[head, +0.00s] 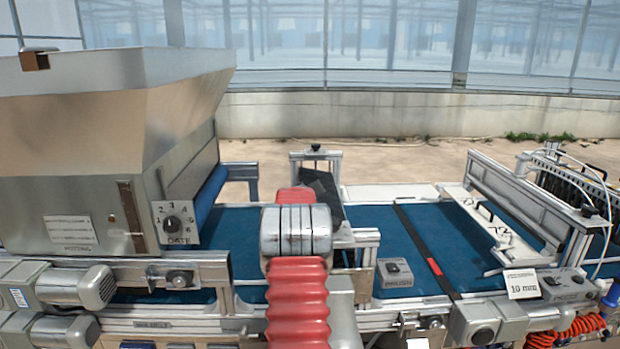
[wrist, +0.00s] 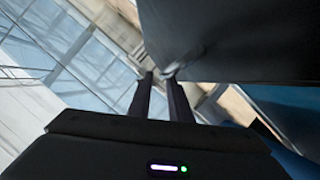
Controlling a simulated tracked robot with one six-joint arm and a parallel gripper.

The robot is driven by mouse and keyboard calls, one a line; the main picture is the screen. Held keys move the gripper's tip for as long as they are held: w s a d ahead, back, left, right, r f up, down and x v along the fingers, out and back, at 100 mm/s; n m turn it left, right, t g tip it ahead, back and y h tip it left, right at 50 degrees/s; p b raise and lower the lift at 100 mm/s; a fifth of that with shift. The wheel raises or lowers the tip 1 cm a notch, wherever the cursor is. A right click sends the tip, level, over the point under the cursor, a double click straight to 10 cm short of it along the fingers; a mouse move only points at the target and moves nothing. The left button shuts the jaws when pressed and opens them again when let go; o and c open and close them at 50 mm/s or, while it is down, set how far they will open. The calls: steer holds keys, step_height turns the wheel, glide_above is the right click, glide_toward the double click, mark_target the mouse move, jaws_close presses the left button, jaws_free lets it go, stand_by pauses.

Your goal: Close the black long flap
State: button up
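In the wrist view, the two dark fingers of my gripper (wrist: 160,76) point away from the camera with a narrow gap between them. Nothing shows held in the gap. A large dark grey panel (wrist: 235,40) lies just beyond and right of the fingertips; its lower edge is close to them. I cannot tell whether it is the flap or whether the fingers touch it. In the head view, a dark panel-like piece (head: 326,192) shows behind my red-sleeved arm, inside a metal frame (head: 336,165). My arm hides part of it, and I cannot make out my fingers there.
A steel hopper (head: 100,150) with a gate dial (head: 172,221) stands left of my arm. A blue belt (head: 370,240) runs across below. A brush switch box (head: 394,273) and a metal crossbar frame (head: 515,200) are to the right.

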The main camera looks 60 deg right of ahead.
step_height(320, 180, up, 7)
steer(key=shift+f, duration=0.15)
stand_by(0.7)
steer(key=shift+w, duration=0.15)
stand_by(0.6)
